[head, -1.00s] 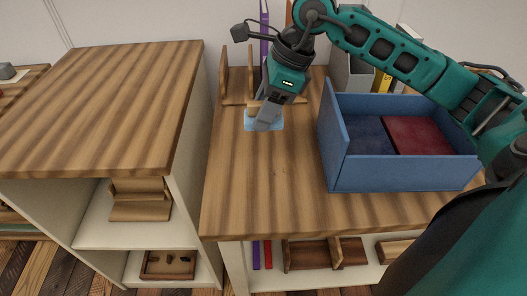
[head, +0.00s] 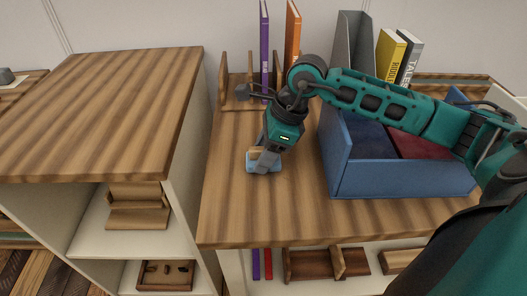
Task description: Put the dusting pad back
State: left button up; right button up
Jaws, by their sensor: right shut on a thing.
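The dusting pad (head: 252,166) has a light blue base with a wooden grip on top. It is at the middle-left of the wooden tabletop (head: 240,210). My right gripper (head: 264,160) reaches down from the right and is shut on the pad's grip, hiding part of it. The pad is at or very close to the tabletop; I cannot tell if it touches. My left gripper is not in view.
A blue box (head: 400,180) with dark blue and dark red contents stands right of the pad. A wooden rack (head: 238,95) with a purple book (head: 264,50) and an orange book (head: 292,35) is behind. The tabletop in front is clear.

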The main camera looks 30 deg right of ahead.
jog(key=shift+f, duration=0.2)
jog(key=o, duration=1.1)
jog(key=shift+r, duration=0.1)
jog(key=shift+r, duration=0.2)
jog(key=p+v, duration=0.2)
jog(key=v, duration=1)
jog(key=shift+a, duration=0.1)
